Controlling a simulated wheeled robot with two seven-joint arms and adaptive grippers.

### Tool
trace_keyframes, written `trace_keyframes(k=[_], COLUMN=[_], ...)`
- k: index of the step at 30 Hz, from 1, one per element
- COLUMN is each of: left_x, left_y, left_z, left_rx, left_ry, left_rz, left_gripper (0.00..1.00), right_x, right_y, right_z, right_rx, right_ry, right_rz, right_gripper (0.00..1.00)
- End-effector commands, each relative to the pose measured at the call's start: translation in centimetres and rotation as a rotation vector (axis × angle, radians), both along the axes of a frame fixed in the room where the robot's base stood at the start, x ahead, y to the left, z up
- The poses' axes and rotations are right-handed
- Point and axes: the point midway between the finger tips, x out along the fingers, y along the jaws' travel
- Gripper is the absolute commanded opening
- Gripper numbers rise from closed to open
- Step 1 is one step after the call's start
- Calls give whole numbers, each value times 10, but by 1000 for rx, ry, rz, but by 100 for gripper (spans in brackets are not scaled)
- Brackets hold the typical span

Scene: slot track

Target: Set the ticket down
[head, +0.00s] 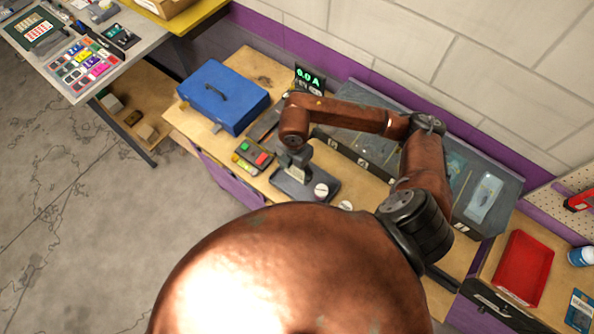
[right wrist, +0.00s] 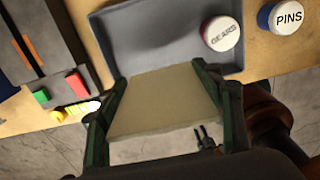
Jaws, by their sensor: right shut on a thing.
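My right gripper (head: 297,172) is over the small grey tray (head: 291,189) on the wooden bench. In the right wrist view the right gripper (right wrist: 163,92) is shut on the ticket (right wrist: 165,105), a plain beige card held between its two green-edged fingers. The ticket is beside the near edge of the grey tray (right wrist: 118,40); I cannot tell whether they touch. In the head view the gripper and arm hide most of the ticket. A small dark two-pronged shape, perhaps my left gripper (right wrist: 206,137), shows far below the ticket; its opening is unclear.
A white GEARS disc (right wrist: 221,33) lies in the tray, with a PINS disc (right wrist: 287,17) beside it. A box with green and red buttons (head: 253,156) and a blue toolbox (head: 222,97) stand left. A red tray (head: 524,266) lies at right.

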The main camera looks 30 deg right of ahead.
Motion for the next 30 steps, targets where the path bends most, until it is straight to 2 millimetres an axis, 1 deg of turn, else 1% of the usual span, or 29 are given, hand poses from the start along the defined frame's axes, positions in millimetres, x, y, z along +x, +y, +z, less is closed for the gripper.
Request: trace_keyframes(k=[3,11,12,15,18,29,30], left_x=[0,0,0,1,1,0,0], left_y=[0,0,0,0,0,0,0], left_z=[4,6,8,16,19,14,15], left_rx=[0,0,0,0,0,0,0], left_ry=[0,0,-1,-1,-1,0,0], left_rz=[0,0,0,0,0,0,1], left_gripper=[40,40,40,40,40,40,40], right_x=[8,16,18,16,17,17,17], right_y=[-8,-16,-18,-16,-16,-16,-16], right_z=[-13,-27,-32,-46,-57,-64,-63], right_rx=[1,1,0,1,1,0,0], right_ry=[1,1,3,4,3,0,-1], right_rz=[-2,-1,-2,0,1,1,1], right_gripper=[44,44,44,44,44,44,62])
